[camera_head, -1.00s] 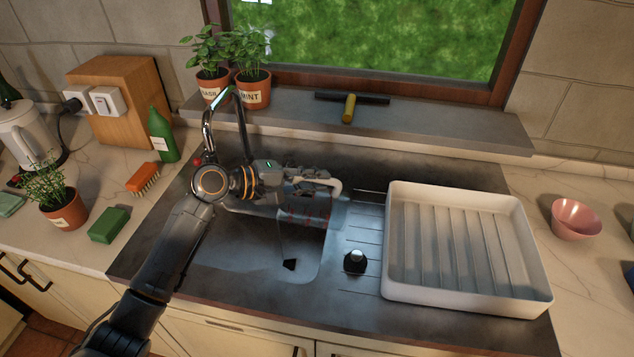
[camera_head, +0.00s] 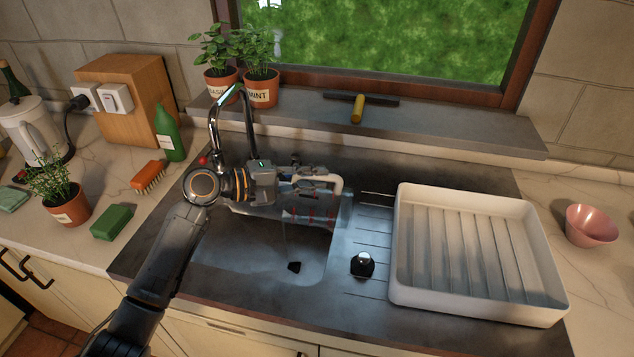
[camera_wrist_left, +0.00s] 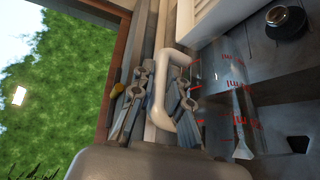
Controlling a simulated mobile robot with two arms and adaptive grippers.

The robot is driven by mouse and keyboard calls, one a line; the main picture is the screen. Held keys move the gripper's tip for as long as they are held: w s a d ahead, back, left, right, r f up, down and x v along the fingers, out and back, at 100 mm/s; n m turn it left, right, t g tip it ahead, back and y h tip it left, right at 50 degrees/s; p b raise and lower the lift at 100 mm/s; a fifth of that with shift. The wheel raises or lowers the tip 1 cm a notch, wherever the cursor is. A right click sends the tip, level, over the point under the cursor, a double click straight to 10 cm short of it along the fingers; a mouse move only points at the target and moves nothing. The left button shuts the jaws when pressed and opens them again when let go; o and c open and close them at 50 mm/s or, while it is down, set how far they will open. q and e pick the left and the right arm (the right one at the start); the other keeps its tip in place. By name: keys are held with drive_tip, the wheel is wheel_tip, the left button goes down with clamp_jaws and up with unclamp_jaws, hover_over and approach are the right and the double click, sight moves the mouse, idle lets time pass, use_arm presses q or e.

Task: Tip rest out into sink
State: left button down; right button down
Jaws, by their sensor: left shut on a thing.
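A clear measuring jug (camera_head: 308,212) with red markings and a pale handle (camera_head: 338,184) is held over the sink basin (camera_head: 245,252). My left gripper (camera_head: 312,182) is shut on the handle, which also shows between its fingers in the left wrist view (camera_wrist_left: 160,100). The jug lies tipped well over, its handle uppermost; it also shows in the wrist view (camera_wrist_left: 222,80). A faint thin streak, like water, runs down below it into the basin. How much is left inside is hard to tell. My right gripper is out of view.
A white ridged tray (camera_head: 400,285) stands right of the basin, with a black and silver stopper-like piece (camera_head: 362,265) between. The tap (camera_head: 215,130) rises close behind my wrist. Potted herbs (camera_head: 262,90) and a squeegee (camera_head: 357,108) sit on the sill.

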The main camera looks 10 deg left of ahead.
use_arm(q)
drive_tip(key=shift+a+r, duration=0.1)
drive_tip(key=shift+r, duration=0.05)
drive_tip(key=shift+a+b, duration=0.2)
drive_tip(key=shift+b, duration=0.2)
drive_tip(key=shift+r+h, duration=0.1)
drive_tip(key=shift+h, duration=0.2)
drive_tip(key=shift+d+p, duration=0.15)
drive_tip(key=shift+p, duration=0.45)
drive_tip(key=shift+d, duration=0.1)
